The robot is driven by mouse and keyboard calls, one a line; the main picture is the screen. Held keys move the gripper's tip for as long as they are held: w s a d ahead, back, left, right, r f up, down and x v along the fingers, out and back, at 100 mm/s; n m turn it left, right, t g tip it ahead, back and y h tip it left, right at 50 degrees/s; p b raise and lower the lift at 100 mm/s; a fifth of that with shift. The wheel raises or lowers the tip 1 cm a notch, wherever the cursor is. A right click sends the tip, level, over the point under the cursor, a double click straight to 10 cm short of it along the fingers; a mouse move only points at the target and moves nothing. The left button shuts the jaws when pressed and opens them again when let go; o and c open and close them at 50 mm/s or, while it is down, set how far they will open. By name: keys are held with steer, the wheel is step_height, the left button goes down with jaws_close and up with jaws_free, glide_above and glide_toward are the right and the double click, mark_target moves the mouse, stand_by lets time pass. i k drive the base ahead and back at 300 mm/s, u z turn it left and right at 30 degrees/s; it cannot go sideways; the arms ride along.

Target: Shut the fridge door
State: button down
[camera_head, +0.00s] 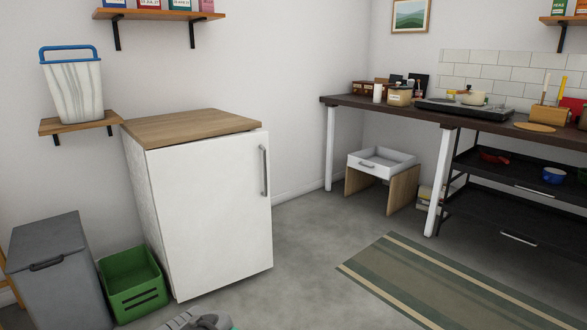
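The fridge (138,190) is a white box with a wooden top (190,128), standing against the wall left of centre. Its white door (210,215) faces me, with a grey upright handle (264,170) near its right edge. The door's right edge sticks out a little past the wooden top, so it looks slightly ajar; the gap and the inside are hidden from this view. A grey piece, probably of my arm, shows at the bottom edge, below the fridge. My gripper's fingers are not visible, and nothing is seen touching the door.
A green crate (135,298) and a grey bin (58,268) stand left of the fridge. A wall shelf (82,125) holds a white basket (74,92). Right are a striped rug (445,280), a small drawer unit (401,188) and a dark counter (460,120). The floor right of the door is clear.

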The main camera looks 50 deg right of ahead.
mark_target(212, 197)
steer(key=z, duration=1.25)
steer(key=i, duration=1.05)
steer(key=u, duration=0.35)
steer(key=i, duration=0.85)
steer(key=u, duration=0.65)
